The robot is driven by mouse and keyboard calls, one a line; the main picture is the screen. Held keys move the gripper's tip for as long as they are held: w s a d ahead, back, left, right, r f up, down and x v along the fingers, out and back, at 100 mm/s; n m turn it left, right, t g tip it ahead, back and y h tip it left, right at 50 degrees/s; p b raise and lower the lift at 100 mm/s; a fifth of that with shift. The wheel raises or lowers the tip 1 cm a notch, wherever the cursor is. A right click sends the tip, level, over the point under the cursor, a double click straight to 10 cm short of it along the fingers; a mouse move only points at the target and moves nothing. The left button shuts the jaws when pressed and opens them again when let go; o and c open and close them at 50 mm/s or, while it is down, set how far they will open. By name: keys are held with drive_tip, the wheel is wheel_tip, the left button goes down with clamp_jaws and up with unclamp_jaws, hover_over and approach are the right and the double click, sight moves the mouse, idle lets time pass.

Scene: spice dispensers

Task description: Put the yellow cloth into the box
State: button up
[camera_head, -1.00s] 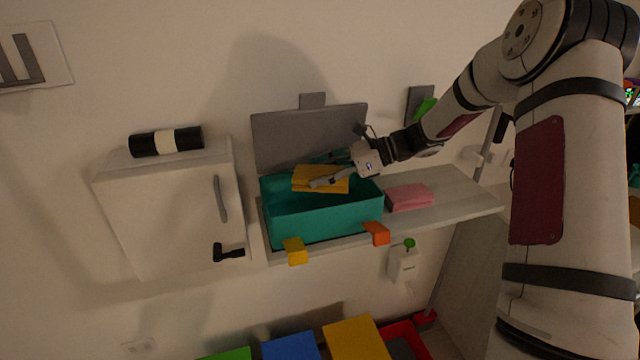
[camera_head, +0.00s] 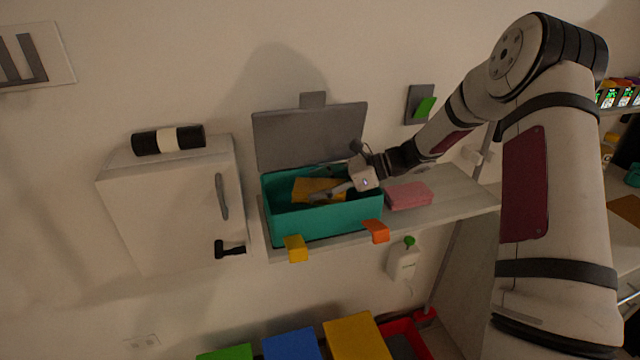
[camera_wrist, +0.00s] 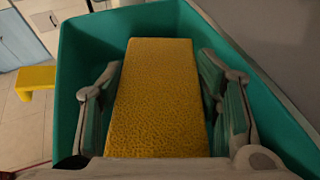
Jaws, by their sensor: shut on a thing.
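The yellow cloth (camera_head: 308,188) is a flat folded block inside the open teal box (camera_head: 325,221), which stands on the shelf. My gripper (camera_head: 322,192) reaches into the box from the right and is shut on the cloth. In the wrist view the cloth (camera_wrist: 158,98) lies between my two fingers (camera_wrist: 160,100), with the teal box walls (camera_wrist: 80,55) around it. The head view shows the cloth partly below the box rim. I cannot tell whether it touches the box floor.
A pink cloth (camera_head: 409,195) lies on the shelf (camera_head: 455,200) right of the box. A grey panel (camera_head: 310,138) stands behind the box. A white cabinet (camera_head: 175,205) is at the left. Yellow (camera_head: 296,249) and orange (camera_head: 376,232) clips sit on the shelf's front edge.

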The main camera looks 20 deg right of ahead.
drive_tip(key=shift+f, duration=0.15)
drive_tip(key=o, duration=1.2)
drive_tip(key=shift+f, duration=0.1)
